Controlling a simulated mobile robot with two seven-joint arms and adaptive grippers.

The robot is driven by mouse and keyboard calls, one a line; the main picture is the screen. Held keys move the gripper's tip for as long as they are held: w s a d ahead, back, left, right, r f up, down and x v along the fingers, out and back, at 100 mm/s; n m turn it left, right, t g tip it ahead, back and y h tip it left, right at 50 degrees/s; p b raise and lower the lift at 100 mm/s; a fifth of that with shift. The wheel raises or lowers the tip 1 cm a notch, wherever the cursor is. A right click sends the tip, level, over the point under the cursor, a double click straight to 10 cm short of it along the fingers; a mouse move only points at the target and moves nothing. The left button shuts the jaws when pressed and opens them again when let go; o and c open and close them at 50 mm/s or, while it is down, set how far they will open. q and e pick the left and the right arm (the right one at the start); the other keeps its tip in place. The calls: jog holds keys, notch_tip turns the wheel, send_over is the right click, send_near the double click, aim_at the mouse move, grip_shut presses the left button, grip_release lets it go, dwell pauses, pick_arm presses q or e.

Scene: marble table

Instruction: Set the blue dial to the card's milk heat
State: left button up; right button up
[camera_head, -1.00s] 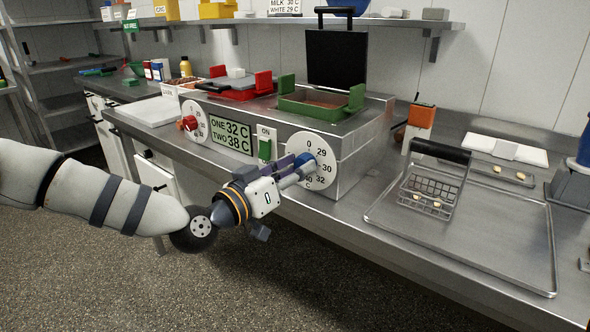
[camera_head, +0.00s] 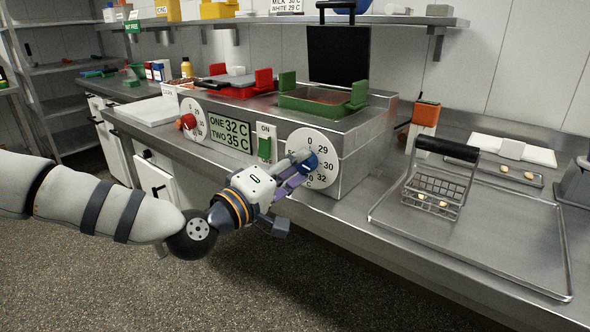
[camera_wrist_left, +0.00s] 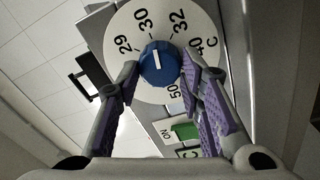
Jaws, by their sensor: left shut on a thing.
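The blue dial (camera_head: 309,163) is on the right of the steel unit's front, on a white numbered disc (camera_head: 325,147). My left gripper (camera_head: 302,167) reaches it from the front left and is shut on it. In the left wrist view, the fingers flank the blue dial (camera_wrist_left: 160,64), and its white mark points roughly at 30. The card (camera_head: 285,6) on the upper shelf, cut by the top edge, reads MILK 30 C and WHITE 29 C. The display (camera_head: 230,134) reads ONE 32 C and TWO 35 C. My right gripper is out of view.
A red dial (camera_head: 187,122) is at the left of the unit, and a green switch (camera_head: 264,149) marked ON sits between display and blue dial. A green-handled pan (camera_head: 318,106) is on top. A wire basket (camera_head: 437,190) and metal tray (camera_head: 540,280) are to the right.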

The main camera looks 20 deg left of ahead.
pick_arm(q)
jog(key=shift+f+n, duration=0.15)
jog(key=shift+n, duration=0.75)
jog(key=o, duration=1.2)
jog(key=v, duration=1.2)
jog(key=shift+d, duration=0.1)
